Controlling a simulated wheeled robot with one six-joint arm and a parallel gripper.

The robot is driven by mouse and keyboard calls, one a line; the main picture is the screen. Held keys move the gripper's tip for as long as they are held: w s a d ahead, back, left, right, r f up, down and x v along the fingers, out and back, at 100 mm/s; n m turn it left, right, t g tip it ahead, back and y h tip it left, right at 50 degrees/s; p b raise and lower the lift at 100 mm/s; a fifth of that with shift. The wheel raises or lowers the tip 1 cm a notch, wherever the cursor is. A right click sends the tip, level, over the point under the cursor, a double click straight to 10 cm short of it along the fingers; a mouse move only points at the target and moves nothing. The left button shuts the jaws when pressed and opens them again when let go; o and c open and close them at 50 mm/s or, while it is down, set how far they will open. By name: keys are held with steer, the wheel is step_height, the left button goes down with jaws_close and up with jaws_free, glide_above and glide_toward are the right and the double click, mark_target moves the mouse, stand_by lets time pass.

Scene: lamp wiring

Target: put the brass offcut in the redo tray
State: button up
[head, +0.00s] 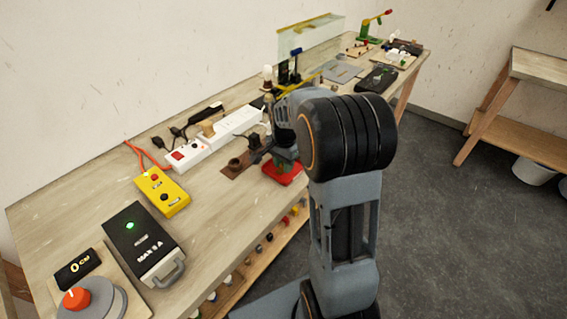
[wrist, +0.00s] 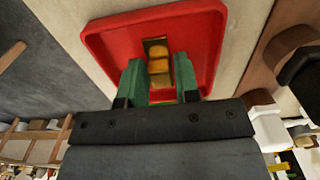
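The red tray (wrist: 105,42), which I take to be the redo tray, fills the upper middle of the wrist view. In the head view it (head: 290,179) is at the front edge of the bench, partly hidden by my arm. My gripper (wrist: 160,68) has green fingers and is over the tray. The brass offcut (wrist: 158,67) is between the fingers, with both finger faces against its sides. Whether it touches the tray floor I cannot tell. In the head view the gripper (head: 281,167) is low at the tray and the offcut is hidden.
Left of the tray on the bench are a brown block fixture (head: 235,168), a white power strip (head: 238,121), a yellow box (head: 162,191) and a black box with a green light (head: 140,240). A lamp part (head: 267,75) stands behind my wrist. A shelf below holds several small items.

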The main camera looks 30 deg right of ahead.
steer(key=o, duration=0.3)
step_height(320, 180, up, 12)
steer(key=p, duration=0.1)
steer(key=shift+s+a+f+n+t+p, duration=0.1)
steer(key=shift+s+a+n+t+p, duration=0.45)
steer(key=shift+s+a+n, duration=1.5)
steer(key=shift+s+a+f+n+t+p, duration=0.1)
steer(key=shift+s+a+n+t+p, duration=0.55)
steer(key=shift+s+n, duration=2.2)
steer(key=shift+s+a+f+n+t+p, duration=0.15)
steer(key=shift+s+a+n+t, duration=0.45)
steer(key=shift+s+a+n, duration=1.95)
